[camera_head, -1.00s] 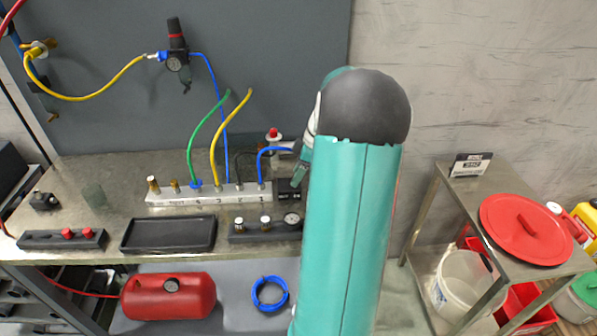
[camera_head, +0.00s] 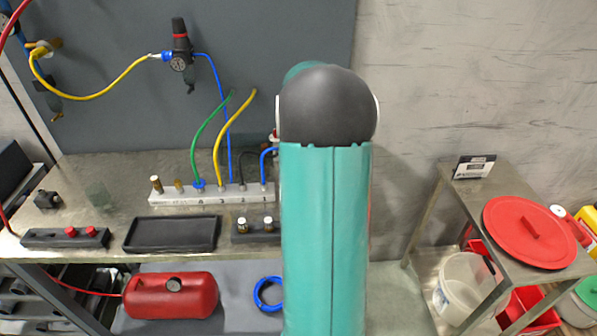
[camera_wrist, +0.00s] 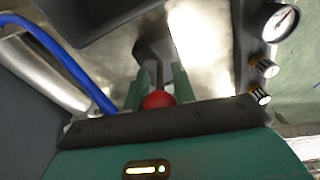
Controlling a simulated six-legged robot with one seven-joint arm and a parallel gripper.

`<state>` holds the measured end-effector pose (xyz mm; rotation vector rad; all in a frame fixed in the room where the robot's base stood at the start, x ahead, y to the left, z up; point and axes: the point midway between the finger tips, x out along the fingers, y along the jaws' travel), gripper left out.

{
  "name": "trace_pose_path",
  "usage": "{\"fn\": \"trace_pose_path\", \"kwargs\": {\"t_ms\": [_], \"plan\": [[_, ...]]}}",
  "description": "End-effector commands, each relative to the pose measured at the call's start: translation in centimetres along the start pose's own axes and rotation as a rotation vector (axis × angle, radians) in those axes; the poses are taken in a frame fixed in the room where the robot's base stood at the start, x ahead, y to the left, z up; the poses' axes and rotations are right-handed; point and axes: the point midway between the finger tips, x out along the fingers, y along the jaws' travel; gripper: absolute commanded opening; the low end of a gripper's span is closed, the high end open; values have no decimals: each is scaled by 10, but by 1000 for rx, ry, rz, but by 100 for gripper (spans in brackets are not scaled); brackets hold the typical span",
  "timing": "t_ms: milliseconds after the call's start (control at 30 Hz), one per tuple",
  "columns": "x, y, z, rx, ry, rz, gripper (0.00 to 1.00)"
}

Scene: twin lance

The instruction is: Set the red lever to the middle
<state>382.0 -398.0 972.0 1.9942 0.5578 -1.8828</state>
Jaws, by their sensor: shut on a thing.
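The red lever knob (camera_wrist: 158,99) shows in the wrist view between the two green fingers of my gripper (camera_wrist: 157,88), which is shut on it. A dark lever base or stem (camera_wrist: 154,52) stands just beyond the fingers. In the head view my arm hides the gripper and most of the lever. Only a sliver of a red and white part shows at the arm's left edge, so the lever's tilt cannot be told.
A blue hose (camera_wrist: 70,62) runs close beside the gripper. A gauge (camera_wrist: 281,22) and knobs (camera_wrist: 263,67) sit at the right in the wrist view. On the bench are a white manifold (camera_head: 212,194) with hoses and a black tray (camera_head: 172,233).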

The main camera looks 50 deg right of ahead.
Motion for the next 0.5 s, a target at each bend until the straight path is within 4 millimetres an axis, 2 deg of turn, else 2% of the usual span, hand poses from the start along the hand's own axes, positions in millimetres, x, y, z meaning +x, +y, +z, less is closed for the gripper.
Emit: {"fn": "trace_pose_path", "kwargs": {"t_ms": [200,500], "plan": [[0,-1,-6,0,-92,18,0],[0,-1,-5,3,-101,21,0]]}}
